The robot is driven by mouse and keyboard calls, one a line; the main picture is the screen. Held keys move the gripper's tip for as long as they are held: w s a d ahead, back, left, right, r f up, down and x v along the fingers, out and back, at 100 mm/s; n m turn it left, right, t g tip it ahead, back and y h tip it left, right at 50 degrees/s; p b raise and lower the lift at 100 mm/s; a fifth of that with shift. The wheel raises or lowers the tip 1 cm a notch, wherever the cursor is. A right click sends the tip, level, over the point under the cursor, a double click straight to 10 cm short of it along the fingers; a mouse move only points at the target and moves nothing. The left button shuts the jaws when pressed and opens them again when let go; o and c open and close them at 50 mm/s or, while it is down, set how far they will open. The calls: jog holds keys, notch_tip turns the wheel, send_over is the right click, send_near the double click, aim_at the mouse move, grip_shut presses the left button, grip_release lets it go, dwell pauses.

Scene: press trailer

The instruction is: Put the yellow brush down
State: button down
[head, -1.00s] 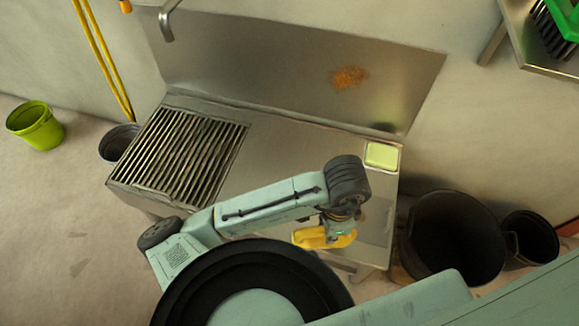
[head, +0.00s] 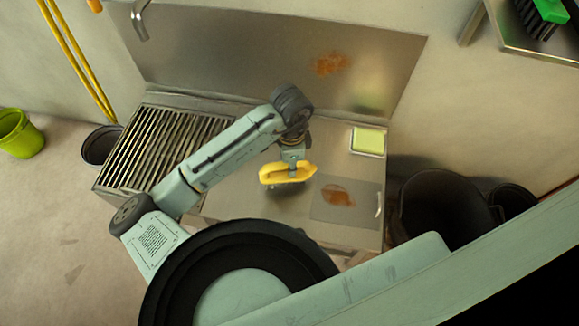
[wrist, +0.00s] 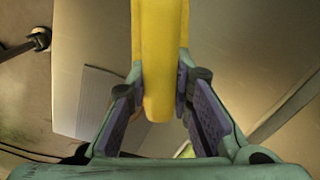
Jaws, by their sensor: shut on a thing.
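The yellow brush (head: 287,173) is in my gripper, over the middle of the steel counter (head: 240,180). My gripper (head: 293,162) is shut on it. A dark shadow lies on the counter just below the brush, so it seems held a little above the surface. In the wrist view the yellow brush (wrist: 160,60) runs up from between the two purple-padded fingers of my gripper (wrist: 160,95). The underside of the brush is hidden from the head view.
A grey board (head: 360,205) with a brown stain lies at the counter's front right. A light green sponge (head: 368,140) sits in a tray at the back right. A slatted grate (head: 165,145) fills the left. A dark bin (head: 445,215) stands to the right.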

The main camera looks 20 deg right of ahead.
jog(key=shift+w, duration=0.5)
jog(key=shift+s+f, duration=0.1)
jog(key=shift+f, duration=1.65)
jog(key=shift+f, duration=0.2)
jog(key=c, duration=1.4)
grip_release()
jog(key=shift+c, duration=0.2)
notch_tip(320, 180, up, 12)
jog(key=shift+r+p, duration=0.2)
jog(key=shift+p, duration=0.4)
